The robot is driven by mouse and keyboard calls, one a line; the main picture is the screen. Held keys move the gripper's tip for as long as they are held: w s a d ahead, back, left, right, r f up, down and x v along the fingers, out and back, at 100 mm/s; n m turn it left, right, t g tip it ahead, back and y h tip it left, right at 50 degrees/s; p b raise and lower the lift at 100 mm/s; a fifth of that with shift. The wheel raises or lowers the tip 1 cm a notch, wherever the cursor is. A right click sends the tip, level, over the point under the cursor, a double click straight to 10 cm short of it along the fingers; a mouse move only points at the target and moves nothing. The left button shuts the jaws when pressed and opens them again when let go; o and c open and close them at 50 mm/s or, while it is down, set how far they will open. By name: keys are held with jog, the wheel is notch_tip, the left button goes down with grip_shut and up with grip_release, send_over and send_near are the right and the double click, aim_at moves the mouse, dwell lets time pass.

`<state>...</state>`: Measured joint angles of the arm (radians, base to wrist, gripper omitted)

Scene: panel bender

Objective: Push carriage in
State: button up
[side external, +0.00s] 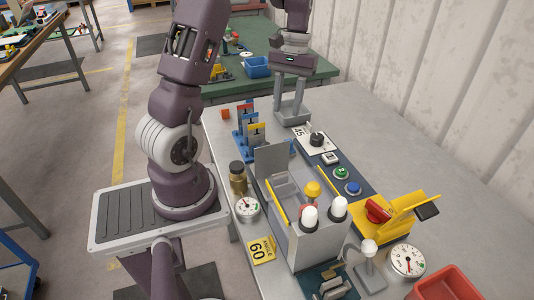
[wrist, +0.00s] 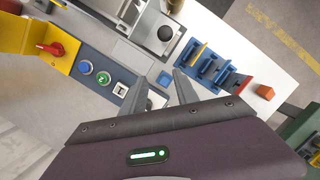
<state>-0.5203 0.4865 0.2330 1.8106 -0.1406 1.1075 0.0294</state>
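I cannot tell for certain which part is the carriage. A small blue piece (side external: 291,148) lies at the bender's far end; it also shows in the wrist view (wrist: 164,78), just past my fingertips. My gripper (side external: 291,121) points down behind the bender, beside the black dial (side external: 316,139). Its two fingers are apart with nothing held; they also show in the wrist view (wrist: 161,74). The dial is partly hidden there behind a finger.
A blue rack with coloured cards (side external: 250,132) stands left of my gripper. Green (side external: 341,173) and blue (side external: 353,188) buttons sit to the right, before a yellow unit with a red handle (side external: 378,210). A jar (side external: 238,178) stands left.

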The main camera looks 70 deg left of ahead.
aim_at(266, 153)
jog(key=s+d+n+h, duration=0.1)
jog(key=s+d, duration=0.1)
jog(key=s, duration=0.3)
jog(key=shift+n+g+h, duration=0.4)
jog(key=x, duration=0.4)
jog(key=a+x, duration=0.1)
jog(key=x, duration=0.6)
jog(key=shift+w+a+f, duration=0.1)
jog(key=shift+f, duration=0.45)
jog(key=shift+c, duration=0.3)
grip_shut()
